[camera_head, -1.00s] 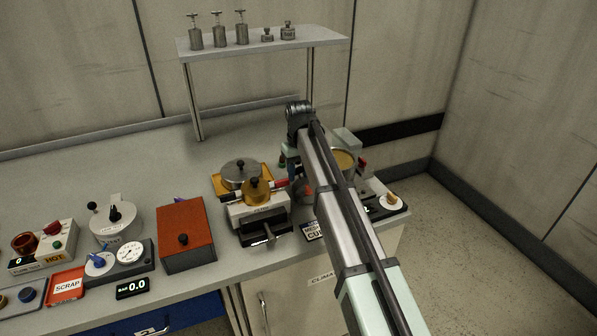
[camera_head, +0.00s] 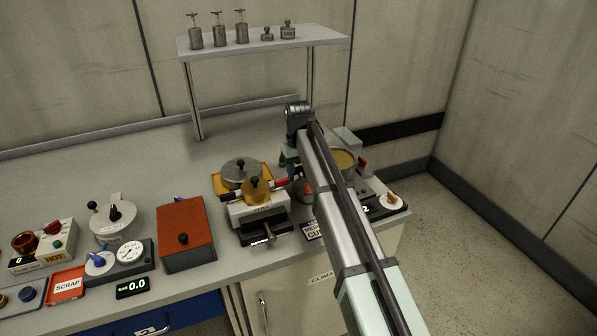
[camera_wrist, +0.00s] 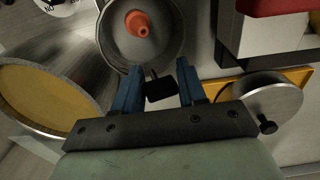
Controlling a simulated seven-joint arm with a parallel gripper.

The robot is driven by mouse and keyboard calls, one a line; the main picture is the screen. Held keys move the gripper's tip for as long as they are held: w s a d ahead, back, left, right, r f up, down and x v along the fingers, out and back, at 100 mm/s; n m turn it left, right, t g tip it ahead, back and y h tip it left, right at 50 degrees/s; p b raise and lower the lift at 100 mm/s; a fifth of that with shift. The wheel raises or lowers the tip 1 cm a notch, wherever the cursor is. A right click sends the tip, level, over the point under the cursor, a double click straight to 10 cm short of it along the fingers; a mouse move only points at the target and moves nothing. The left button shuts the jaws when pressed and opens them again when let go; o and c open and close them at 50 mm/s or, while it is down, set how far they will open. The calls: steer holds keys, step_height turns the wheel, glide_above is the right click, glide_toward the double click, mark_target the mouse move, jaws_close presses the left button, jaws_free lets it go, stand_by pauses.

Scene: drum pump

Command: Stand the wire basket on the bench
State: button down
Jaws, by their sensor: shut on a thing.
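My gripper (camera_wrist: 158,76) shows in the wrist view, its two blue fingers on either side of a short black handle (camera_wrist: 161,90). The handle joins a round grey vessel (camera_wrist: 112,42) with an orange knob-like piece inside; this looks like the wire basket, though I cannot make out the mesh. In the head view part of the basket (camera_head: 299,192) shows just left of my arm, above the right part of the bench (camera_head: 150,180). I cannot tell whether the basket's underside touches anything.
A yellow-bottomed round pan (camera_head: 344,160) is close on the right. A red-brown box (camera_head: 186,234) stands farther left.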

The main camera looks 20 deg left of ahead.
steer(key=shift+s+a+f, duration=0.2)
steer(key=shift+s+f, duration=0.4)
steer(key=shift+f, duration=0.1)
steer(key=shift+w, duration=0.1)
stand_by(0.6)
steer(key=c, duration=0.6)
jaws_free()
steer(key=shift+w+d, duration=0.1)
steer(key=shift+w, duration=0.05)
steer(key=shift+o, duration=0.2)
steer(key=shift+w+r, duration=0.1)
steer(key=o, duration=0.6)
steer(key=shift+a, duration=0.2)
steer(key=shift+c, duration=0.2)
steer(key=shift+r, duration=0.15)
steer(key=shift+r, duration=3.95)
